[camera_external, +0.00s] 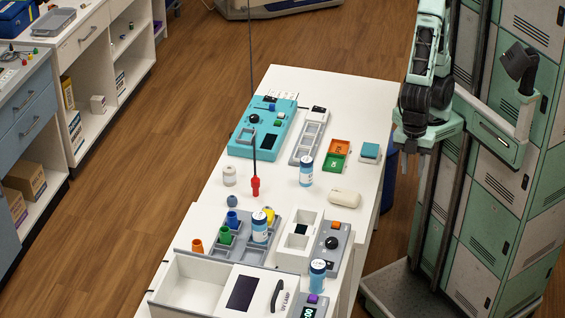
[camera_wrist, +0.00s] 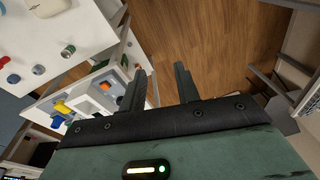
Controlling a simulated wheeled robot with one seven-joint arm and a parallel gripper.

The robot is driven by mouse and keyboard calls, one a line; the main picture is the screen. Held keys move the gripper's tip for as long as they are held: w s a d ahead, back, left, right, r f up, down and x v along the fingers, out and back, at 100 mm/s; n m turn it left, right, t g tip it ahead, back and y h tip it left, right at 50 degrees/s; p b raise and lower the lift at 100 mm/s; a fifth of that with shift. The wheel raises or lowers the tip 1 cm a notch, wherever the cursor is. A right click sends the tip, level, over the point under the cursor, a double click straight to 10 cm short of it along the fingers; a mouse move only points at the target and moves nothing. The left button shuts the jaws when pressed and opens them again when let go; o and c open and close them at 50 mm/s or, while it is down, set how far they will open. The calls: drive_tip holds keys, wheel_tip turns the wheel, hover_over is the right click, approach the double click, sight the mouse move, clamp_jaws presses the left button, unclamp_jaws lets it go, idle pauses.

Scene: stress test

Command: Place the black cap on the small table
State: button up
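My gripper (camera_external: 421,160) hangs at the right of the long white table (camera_external: 350,92), off its edge, with its fingers pointing down. In the wrist view my gripper (camera_wrist: 160,72) has its two fingers apart with only wooden floor between them. I cannot pick out a loose black cap with certainty. A round black knob (camera_external: 331,242) sits on a grey device near the table's front. Another dark round part (camera_external: 254,118) is on the teal device (camera_external: 243,140). I cannot tell which surface is the small table.
Green lockers (camera_external: 480,190) stand right. Wooden floor (camera_external: 190,110) is clear at left.

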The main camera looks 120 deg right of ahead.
drive_tip(key=s+d+f+h, duration=0.1)
drive_tip(key=s+d, duration=0.4)
drive_tip(key=s, duration=0.4)
drive_tip(key=shift+s+f+n, duration=0.2)
drive_tip(key=shift+s+n, duration=0.2)
